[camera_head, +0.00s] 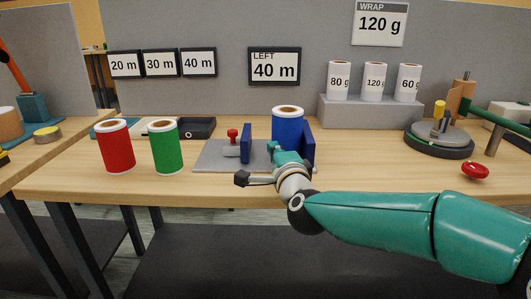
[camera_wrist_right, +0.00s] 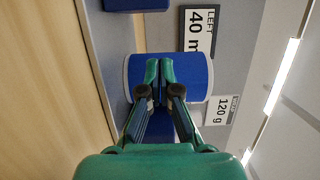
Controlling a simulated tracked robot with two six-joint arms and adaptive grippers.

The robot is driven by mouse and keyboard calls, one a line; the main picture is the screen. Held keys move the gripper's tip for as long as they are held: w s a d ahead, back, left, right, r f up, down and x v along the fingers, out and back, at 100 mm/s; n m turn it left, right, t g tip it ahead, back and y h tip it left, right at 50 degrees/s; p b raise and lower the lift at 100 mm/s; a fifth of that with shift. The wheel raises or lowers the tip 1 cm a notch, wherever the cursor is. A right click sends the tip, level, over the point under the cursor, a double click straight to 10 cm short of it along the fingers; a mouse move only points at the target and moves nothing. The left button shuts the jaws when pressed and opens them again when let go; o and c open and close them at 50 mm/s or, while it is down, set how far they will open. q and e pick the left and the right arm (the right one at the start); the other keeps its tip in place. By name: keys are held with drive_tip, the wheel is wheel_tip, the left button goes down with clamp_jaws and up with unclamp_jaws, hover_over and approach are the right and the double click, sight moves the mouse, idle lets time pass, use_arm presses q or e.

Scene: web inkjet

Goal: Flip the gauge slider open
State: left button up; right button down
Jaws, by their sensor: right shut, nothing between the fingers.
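The gauge (camera_head: 212,160) is a grey plate on the bench with two blue upright plates. The left upright (camera_head: 246,143) has a grey block and a red knob (camera_head: 232,134) beside it; the right upright (camera_head: 308,145) stands at the plate's right end. A blue roll (camera_head: 288,121) stands between the uprights, and it also shows in the right wrist view (camera_wrist_right: 193,80). My right gripper (camera_head: 274,149) is shut and empty, in front of the roll; its closed tips (camera_wrist_right: 158,70) overlap the roll in the wrist view. Contact cannot be told. My left gripper is not in view.
A red roll (camera_head: 116,146) and a green roll (camera_head: 165,148) stand left of the gauge. White rolls (camera_head: 374,82) stand on a grey block behind. A round fixture (camera_head: 439,141) and red button (camera_head: 475,170) are at right. A sign (camera_head: 274,66) reads LEFT 40 m.

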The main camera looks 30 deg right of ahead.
drive_tip(key=v, duration=0.8)
drive_tip(key=shift+r+p, duration=0.15)
drive_tip(key=shift+p, duration=0.2)
drive_tip(key=shift+s, duration=0.1)
